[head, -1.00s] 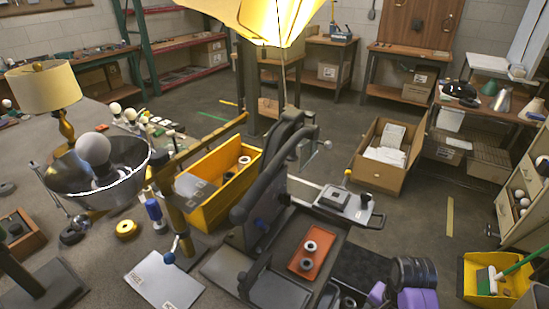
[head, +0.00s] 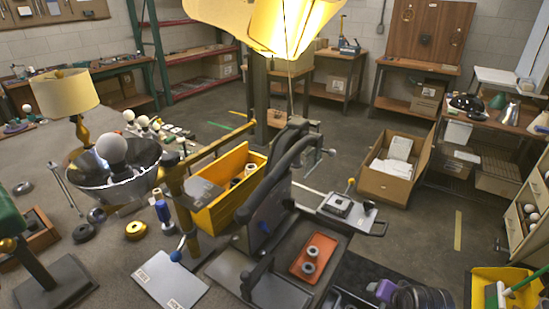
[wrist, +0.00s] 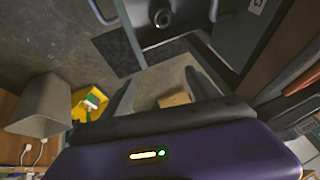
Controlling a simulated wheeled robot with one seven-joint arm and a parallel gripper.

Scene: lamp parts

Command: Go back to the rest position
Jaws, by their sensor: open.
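My gripper (wrist: 160,88) is open in the wrist view. Its two dark fingers stand apart above my purple wrist housing, and nothing shows between them except the floor and a small cardboard box (wrist: 174,99) farther off. In the head view, only a purple and dark part of my arm shows at the bottom edge, right of centre. The fingers cannot be made out there.
A dark bench with an orange tray (head: 303,272) stands left of my arm. A yellow bin (head: 205,222), a lamp with a cream shade (head: 64,93) and a reflector bowl (head: 92,185) are farther left. An open carton (head: 372,183) stands on mostly clear floor.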

